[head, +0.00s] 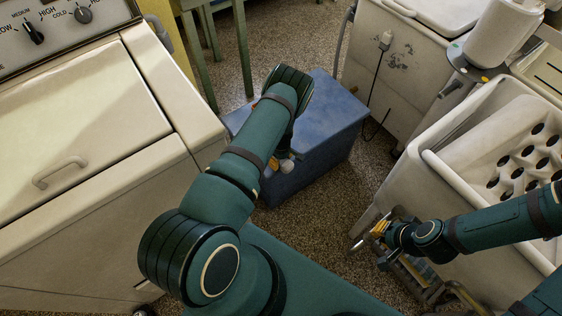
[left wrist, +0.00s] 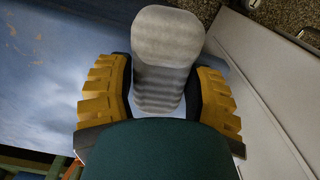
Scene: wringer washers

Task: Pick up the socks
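A grey-white rolled bundle, which looks like the socks (left wrist: 160,85), sits between the yellow fingers of my left gripper (left wrist: 168,85) in the left wrist view. Both fingers lie close against its sides, and its far end sticks out past the fingertips. In the head view the socks (head: 286,166) show as a small pale patch at the near edge of the blue box (head: 325,120). My left arm hides most of the left gripper there. My right gripper (head: 372,237) is low at the right, beside the white tub; its finger opening is unclear.
A cream washer (head: 90,120) stands at the left, close to my left arm. A white tub (head: 410,190) stands at the right, with another white washer (head: 400,80) behind it. Green legs (head: 242,45) stand behind the box. Speckled floor (head: 325,215) is open before it.

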